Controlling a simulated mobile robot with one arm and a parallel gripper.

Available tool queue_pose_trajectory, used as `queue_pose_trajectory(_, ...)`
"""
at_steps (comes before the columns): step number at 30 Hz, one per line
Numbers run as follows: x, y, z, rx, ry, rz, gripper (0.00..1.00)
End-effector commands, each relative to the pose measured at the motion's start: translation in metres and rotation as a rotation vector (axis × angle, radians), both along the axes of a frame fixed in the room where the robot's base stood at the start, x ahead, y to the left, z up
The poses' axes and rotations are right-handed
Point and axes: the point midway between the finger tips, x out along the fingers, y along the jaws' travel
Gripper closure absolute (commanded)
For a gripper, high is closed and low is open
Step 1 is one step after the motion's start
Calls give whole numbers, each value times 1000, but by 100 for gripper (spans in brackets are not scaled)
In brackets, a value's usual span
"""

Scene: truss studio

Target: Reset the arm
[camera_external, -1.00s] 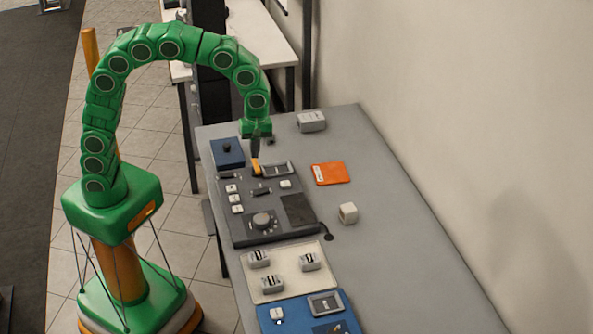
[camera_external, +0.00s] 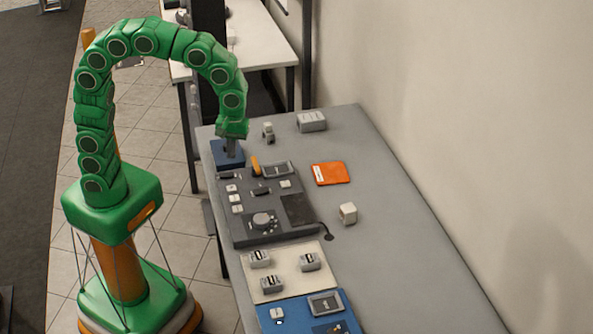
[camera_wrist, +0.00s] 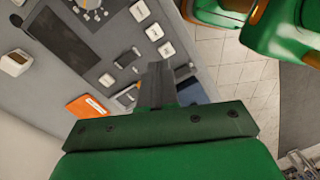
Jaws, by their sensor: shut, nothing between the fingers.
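My green arm arches over from its base toward the far end of the grey table (camera_external: 400,230). My gripper (camera_external: 231,153) points down over the blue box (camera_external: 228,160) at the table's far left, and partly hides it. I cannot tell whether it touches the box. In the wrist view my gripper's dark fingers (camera_wrist: 160,72) are together with nothing between them. The dark grey control panel (camera_external: 240,224), with white buttons, a round knob and an orange-yellow lever (camera_external: 255,165), lies just nearer than the gripper.
An orange pad (camera_external: 330,174) and a white cube (camera_external: 348,213) lie right of the panel. A cream board (camera_external: 285,278) and a blue board (camera_external: 345,313) lie nearer. The table's right side is mostly clear.

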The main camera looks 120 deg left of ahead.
Motion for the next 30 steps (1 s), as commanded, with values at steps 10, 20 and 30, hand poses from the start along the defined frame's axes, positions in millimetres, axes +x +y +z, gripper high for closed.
queue_pose_trajectory(10,-66,-72,16,-36,-5,-524,100)
queue_pose_trajectory(20,-137,-126,18,-84,-6,-1029,100)
queue_pose_trajectory(30,-216,-165,8,-145,-6,-1555,100)
